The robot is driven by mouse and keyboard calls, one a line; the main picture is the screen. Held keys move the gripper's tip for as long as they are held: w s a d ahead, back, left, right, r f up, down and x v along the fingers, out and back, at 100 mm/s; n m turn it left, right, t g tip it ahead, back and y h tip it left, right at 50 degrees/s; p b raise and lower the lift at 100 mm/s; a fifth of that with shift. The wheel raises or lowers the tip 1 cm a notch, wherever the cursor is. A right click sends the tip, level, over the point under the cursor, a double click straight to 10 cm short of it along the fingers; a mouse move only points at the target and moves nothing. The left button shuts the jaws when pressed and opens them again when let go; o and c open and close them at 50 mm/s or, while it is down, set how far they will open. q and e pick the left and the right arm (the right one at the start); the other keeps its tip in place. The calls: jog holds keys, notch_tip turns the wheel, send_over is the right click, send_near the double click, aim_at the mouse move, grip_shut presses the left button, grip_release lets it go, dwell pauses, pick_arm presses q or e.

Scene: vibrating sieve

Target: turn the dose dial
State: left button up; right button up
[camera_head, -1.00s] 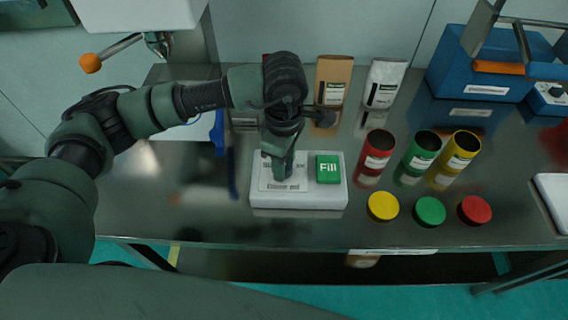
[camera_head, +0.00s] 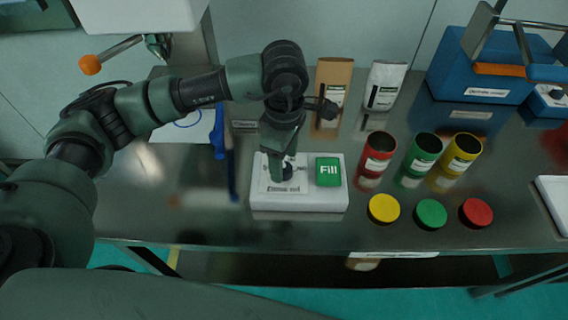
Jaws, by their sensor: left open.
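A white dosing panel (camera_head: 300,200) lies on the steel table, with a green Fill button (camera_head: 328,171) on its right side. A label plate (camera_head: 284,187) is on its left side. A dark round shape, seemingly the dose dial (camera_head: 287,186), shows in part on this plate just below my gripper. My left gripper (camera_head: 281,174) is open and points down over the plate, covering part of the dial. I cannot tell whether the fingers touch it. My right gripper is not in view.
Red, green and yellow open cans (camera_head: 422,152) stand to the right, with yellow, green and red lids (camera_head: 431,213) in front. Brown and white bags (camera_head: 385,85) stand behind. A blue machine (camera_head: 480,75) is at the back right. The table front (camera_head: 220,225) is clear.

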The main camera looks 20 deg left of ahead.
aim_at(284, 166)
pick_arm(q)
notch_tip(284, 166, up, 6)
jog(key=shift+f+b, duration=0.1)
jog(key=shift+b, duration=0.3)
